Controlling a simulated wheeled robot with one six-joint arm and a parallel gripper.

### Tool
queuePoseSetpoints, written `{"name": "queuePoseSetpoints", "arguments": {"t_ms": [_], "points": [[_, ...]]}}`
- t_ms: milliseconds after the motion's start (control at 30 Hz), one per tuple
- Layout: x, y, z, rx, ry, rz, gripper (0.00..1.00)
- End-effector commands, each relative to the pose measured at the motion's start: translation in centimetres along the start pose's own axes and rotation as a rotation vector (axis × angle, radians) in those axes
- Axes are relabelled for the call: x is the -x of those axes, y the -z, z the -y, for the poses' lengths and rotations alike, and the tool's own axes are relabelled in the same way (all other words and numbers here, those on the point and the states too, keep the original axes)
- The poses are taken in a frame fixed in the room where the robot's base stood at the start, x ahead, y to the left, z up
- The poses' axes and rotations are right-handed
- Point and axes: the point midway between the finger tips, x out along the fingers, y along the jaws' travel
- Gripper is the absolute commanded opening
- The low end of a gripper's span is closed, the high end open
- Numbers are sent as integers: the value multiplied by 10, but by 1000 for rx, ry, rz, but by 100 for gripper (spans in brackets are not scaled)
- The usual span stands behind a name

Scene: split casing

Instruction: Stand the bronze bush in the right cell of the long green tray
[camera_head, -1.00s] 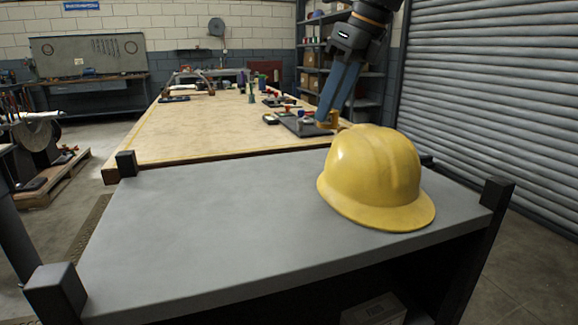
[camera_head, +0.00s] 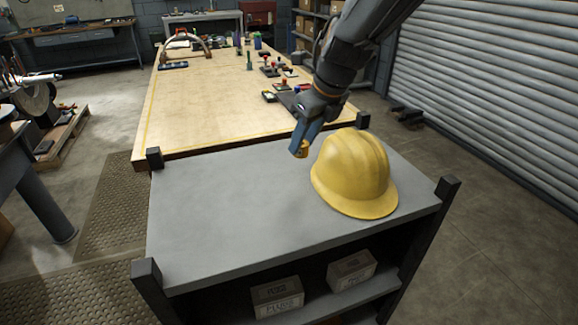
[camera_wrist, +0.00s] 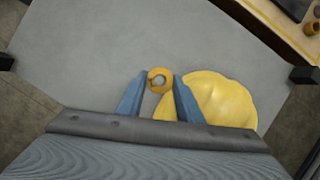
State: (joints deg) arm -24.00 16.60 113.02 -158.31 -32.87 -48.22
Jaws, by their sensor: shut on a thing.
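The bronze bush (camera_wrist: 152,73) is a short ring, seen end-on with its bore showing, between the fingertips of my gripper (camera_wrist: 158,84) in the wrist view. In the head view the bush (camera_head: 303,152) shows as a small golden piece at the tips of the blue fingers of my gripper (camera_head: 299,148). My gripper is shut on it and holds it over the grey top, just left of the yellow helmet. I cannot make out the long green tray or its cells in either view.
A yellow hard hat (camera_head: 354,175) sits on the right of the grey cart top (camera_head: 215,215), close to my gripper. The cart has dark corner posts (camera_head: 447,189). Behind it, the wooden bench (camera_head: 205,105) carries several small parts. The left of the cart top is clear.

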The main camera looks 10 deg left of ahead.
Motion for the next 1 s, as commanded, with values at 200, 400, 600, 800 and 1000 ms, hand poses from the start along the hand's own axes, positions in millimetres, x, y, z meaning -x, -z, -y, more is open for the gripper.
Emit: {"name": "queuePoseSetpoints", "arguments": {"t_ms": [200, 400, 600, 800, 1000], "points": [[7, 12, -18, -20, 6, -2, 0], [4, 18, -23, -27, 11, 0, 0], [-22, 31, -24, -29, 10, -3, 0], [-50, 42, -24, -29, 10, 0, 0], [-67, 49, -24, -29, 11, -2, 0]]}}
